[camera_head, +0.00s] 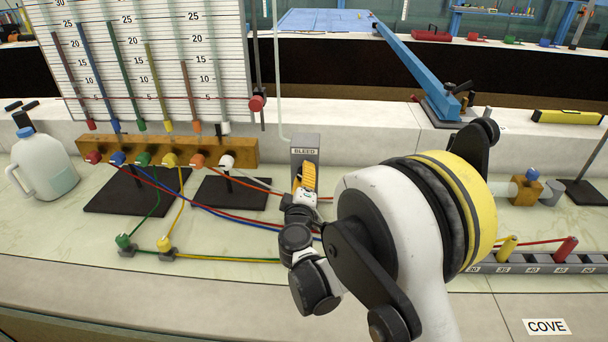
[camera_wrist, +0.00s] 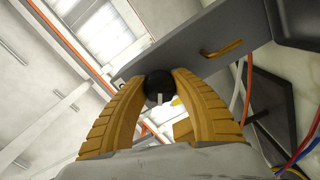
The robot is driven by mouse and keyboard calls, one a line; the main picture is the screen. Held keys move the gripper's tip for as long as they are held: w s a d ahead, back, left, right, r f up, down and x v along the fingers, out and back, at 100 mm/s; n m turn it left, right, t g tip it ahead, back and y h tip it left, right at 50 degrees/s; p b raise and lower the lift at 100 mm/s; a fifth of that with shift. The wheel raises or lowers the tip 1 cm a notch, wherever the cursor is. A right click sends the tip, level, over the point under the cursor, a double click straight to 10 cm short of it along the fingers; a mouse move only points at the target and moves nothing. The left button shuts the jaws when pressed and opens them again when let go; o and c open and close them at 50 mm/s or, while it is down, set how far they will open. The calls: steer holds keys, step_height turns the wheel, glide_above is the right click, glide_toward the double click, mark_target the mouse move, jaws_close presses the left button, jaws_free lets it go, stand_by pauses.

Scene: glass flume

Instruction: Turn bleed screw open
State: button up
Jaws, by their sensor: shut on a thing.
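The bleed screw (camera_wrist: 158,82) is a small dark round knob with a white mark, seen in the wrist view on a grey plate (camera_wrist: 225,32). My gripper (camera_wrist: 160,92) has its two yellow ribbed fingers on either side of the knob and is shut on it. The white mark points down in that view, toward my palm. In the head view the grey panel labelled BLEED (camera_head: 305,151) stands upright at the middle of the bench. My gripper (camera_head: 306,177) is right in front of it, and its yellow fingers and my arm hide the screw there.
A wooden manifold (camera_head: 215,152) with coloured knobs and tubes stands left of the panel. Coloured hoses (camera_head: 230,215) run along the bench behind and below my wrist. A white jug (camera_head: 45,165) is at far left. A grey rack (camera_head: 560,262) with coloured pegs lies right.

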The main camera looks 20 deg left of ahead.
steer(key=n, duration=1.2)
steer(key=shift+n, duration=0.4)
stand_by(0.3)
steer(key=o, duration=1.2)
steer(key=v, duration=0.7)
steer(key=shift+s, duration=0.2)
